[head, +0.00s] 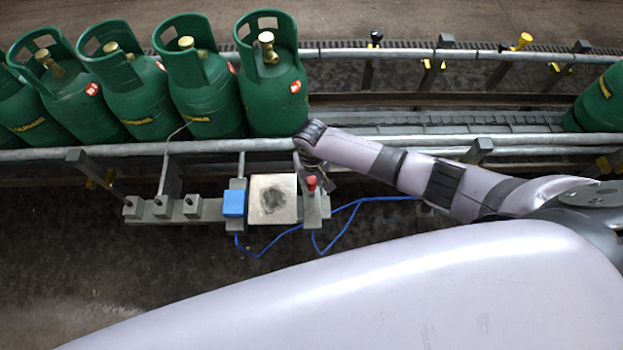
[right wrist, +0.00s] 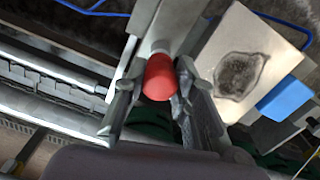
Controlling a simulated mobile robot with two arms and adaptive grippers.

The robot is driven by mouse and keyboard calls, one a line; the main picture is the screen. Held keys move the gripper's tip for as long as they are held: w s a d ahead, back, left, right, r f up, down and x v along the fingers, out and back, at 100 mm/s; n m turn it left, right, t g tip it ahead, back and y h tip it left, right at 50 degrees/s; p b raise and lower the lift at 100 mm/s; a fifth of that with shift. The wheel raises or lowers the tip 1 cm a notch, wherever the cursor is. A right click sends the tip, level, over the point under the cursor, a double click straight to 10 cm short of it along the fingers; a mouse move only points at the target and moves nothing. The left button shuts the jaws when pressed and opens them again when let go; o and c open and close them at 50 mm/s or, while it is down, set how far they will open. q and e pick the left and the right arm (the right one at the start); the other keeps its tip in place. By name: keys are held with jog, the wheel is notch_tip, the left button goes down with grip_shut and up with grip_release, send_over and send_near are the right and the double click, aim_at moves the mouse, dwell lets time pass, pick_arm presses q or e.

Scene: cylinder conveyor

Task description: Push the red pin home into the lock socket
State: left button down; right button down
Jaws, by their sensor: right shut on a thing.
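The red pin (head: 311,183) shows as a small red knob at the grey lock socket bracket (head: 313,212), below the conveyor's front rail. In the right wrist view the red pin (right wrist: 160,78) lies between the two fingers of my right gripper (right wrist: 155,98), with the grey lock socket bracket (right wrist: 165,30) behind it. My right gripper (head: 312,178) is shut on the pin, its arm reaching in from the right. How deep the pin sits in the socket is hidden. My left gripper is in neither view.
Several green gas cylinders (head: 272,90) stand on the conveyor at the left, another (head: 600,103) at the far right. A metal plate box (head: 273,200) and a blue box (head: 234,203) sit left of the bracket. A blue cable (head: 345,225) hangs below. The front rail (head: 420,139) runs close behind.

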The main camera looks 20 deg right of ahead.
jog(key=shift+f+b, duration=0.5)
jog(key=shift+f, duration=0.4)
jog(key=c, duration=1.2)
grip_release()
